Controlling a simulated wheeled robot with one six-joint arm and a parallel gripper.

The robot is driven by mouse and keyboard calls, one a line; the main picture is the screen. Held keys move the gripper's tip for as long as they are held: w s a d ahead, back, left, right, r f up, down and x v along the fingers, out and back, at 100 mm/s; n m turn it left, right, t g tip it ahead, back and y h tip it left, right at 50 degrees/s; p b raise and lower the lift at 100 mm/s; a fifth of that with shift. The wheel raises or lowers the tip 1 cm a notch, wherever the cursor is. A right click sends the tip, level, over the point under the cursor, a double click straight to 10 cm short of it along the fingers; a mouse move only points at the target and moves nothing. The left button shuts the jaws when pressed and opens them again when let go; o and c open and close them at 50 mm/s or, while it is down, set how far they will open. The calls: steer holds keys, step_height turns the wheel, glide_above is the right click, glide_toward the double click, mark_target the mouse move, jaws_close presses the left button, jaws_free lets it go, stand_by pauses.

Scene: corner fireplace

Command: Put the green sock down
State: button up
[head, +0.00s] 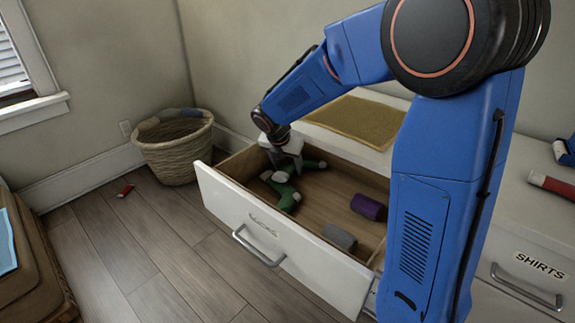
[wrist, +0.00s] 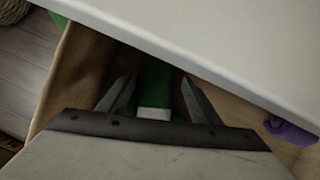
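In the head view a green sock (head: 312,164) lies at the back left of the open drawer (head: 245,205), by my gripper (head: 287,152). Another green piece (head: 286,195) with a pale end lies just in front of it in the drawer. In the wrist view my gripper (wrist: 158,80) is open. Its fingers stand on either side of a green sock (wrist: 156,84) with a white cuff, with gaps showing on both sides. The far part of that sock is hidden under a white edge. A bit of green (wrist: 58,18) shows at the upper left.
The drawer also holds a purple roll (head: 369,207) and a grey roll (head: 340,238), with bare wood between. A yellow mat (head: 357,122) lies on the dresser top. A wicker basket (head: 175,148) stands left on the floor, near a small red item (head: 125,191).

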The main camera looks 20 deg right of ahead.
steer(key=shift+r, duration=0.15)
steer(key=shift+r, duration=0.35)
steer(key=v, duration=1.2)
steer(key=s+d+r+m+y, duration=0.1)
steer(key=s+d+m, duration=0.3)
steer(key=s+m, duration=0.4)
steer(key=s+d+r+m, duration=0.1)
steer(key=s+d+m, duration=0.4)
steer(key=s, duration=0.4)
steer(key=s+f+m+y, duration=0.1)
steer(key=s+f+m, duration=0.1)
steer(key=s+m, duration=0.5)
steer(key=s+d+f+m+t, duration=0.1)
steer(key=s+f+m, duration=0.1)
steer(key=s+m, duration=0.6)
steer(key=shift+s+f+y, duration=0.3)
steer(key=shift+y, duration=0.1)
steer(key=shift+o, duration=0.3)
